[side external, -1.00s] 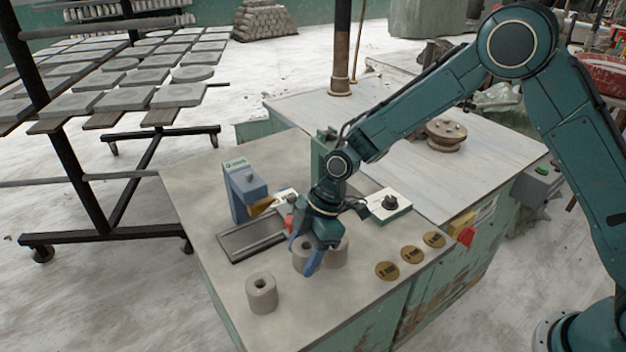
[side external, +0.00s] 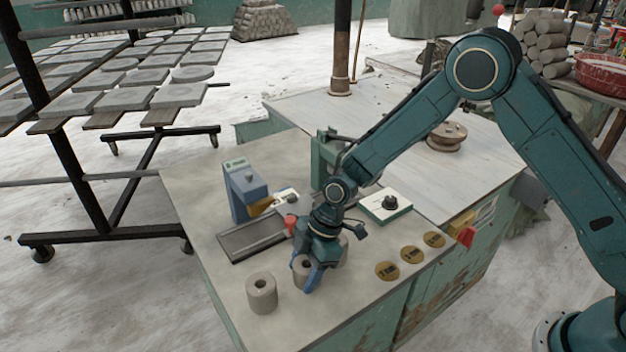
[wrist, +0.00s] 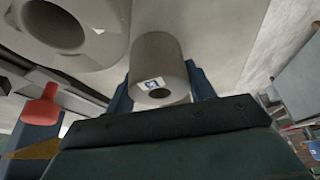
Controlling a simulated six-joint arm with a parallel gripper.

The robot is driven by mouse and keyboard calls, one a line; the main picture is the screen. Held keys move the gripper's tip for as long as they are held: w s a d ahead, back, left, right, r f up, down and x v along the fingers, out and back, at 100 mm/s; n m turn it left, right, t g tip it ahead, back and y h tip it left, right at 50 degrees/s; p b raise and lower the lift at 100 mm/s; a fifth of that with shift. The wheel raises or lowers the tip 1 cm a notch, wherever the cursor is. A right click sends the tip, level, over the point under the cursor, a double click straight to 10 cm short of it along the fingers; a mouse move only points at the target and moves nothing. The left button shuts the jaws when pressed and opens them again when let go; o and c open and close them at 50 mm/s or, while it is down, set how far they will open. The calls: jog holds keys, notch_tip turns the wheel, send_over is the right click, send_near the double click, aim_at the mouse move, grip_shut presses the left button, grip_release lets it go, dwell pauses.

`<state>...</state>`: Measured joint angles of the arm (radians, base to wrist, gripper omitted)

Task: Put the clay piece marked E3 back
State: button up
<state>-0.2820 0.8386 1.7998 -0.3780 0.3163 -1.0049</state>
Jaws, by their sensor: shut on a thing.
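My gripper (side external: 306,275) is shut on a grey, hollow clay piece (side external: 303,266), with one blue finger on each side of it. In the wrist view the held clay piece (wrist: 160,58) sits between the blue fingers and has a small white tag too blurred to read. Whether it touches the table is unclear. A second clay piece (side external: 262,294) stands upright at the left front of the table. Another clay piece (wrist: 105,50), also tagged, shows large at the upper left of the wrist view.
Three brass-coloured discs (side external: 387,271) lie along the table's right side. The table's (side external: 330,315) front corner is bare.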

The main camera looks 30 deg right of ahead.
jog(key=shift+f, duration=0.1)
jog(key=o, duration=1.2)
jog(key=shift+o, duration=0.2)
jog(key=v, duration=1.2)
